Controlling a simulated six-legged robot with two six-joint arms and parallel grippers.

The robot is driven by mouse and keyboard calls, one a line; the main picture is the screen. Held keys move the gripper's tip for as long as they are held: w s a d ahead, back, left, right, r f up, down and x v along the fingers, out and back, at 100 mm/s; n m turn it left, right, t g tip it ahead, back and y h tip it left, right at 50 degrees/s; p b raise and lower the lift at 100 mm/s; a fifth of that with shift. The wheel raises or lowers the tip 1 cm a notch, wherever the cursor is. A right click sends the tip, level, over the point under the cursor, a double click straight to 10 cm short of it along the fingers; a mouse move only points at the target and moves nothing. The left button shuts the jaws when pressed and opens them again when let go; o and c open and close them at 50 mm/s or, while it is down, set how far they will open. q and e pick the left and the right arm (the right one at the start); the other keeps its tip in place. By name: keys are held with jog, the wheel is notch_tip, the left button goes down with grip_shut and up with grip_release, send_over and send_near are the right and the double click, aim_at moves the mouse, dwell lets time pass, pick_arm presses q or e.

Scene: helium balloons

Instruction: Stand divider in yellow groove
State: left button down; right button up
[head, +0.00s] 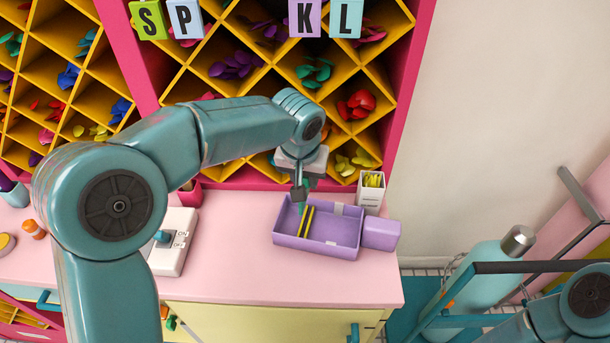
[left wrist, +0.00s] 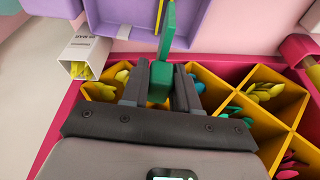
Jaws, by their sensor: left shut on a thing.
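The purple tray (head: 315,248) lies on the pink counter, with the yellow groove (head: 310,222), a pair of yellow strips, across its left half. My left gripper (head: 299,196) is above the tray's back left part. In the left wrist view the gripper (left wrist: 160,88) is shut on the green divider (left wrist: 161,78), whose thin plate sticks out past the fingers toward the tray (left wrist: 110,22). A piece of the yellow groove (left wrist: 160,14) shows beside the plate's far end. I cannot tell whether the divider touches the tray. My right gripper is out of view.
A purple cylinder (head: 381,235) adjoins the tray's right side. A white box (head: 370,190) with yellow pieces stands behind it. A white switch box (head: 173,242) is at left. Yellow cubbies (head: 270,85) rise behind. The counter's front is clear.

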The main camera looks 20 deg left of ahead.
pick_arm(q)
jog(key=shift+s+a+f+b, duration=0.1)
jog(key=shift+s+f+b, duration=0.05)
jog(key=shift+f+b, duration=0.3)
jog(key=b+x, duration=0.3)
jog(key=x, duration=0.1)
jog(key=shift+s+f, duration=0.1)
jog(key=shift+s, duration=0.3)
jog(key=shift+s+f+b, duration=0.2)
jog(key=shift+f+b, duration=0.5)
jog(key=shift+b, duration=0.1)
jog(key=shift+w, duration=0.1)
jog(key=shift+w, duration=0.1)
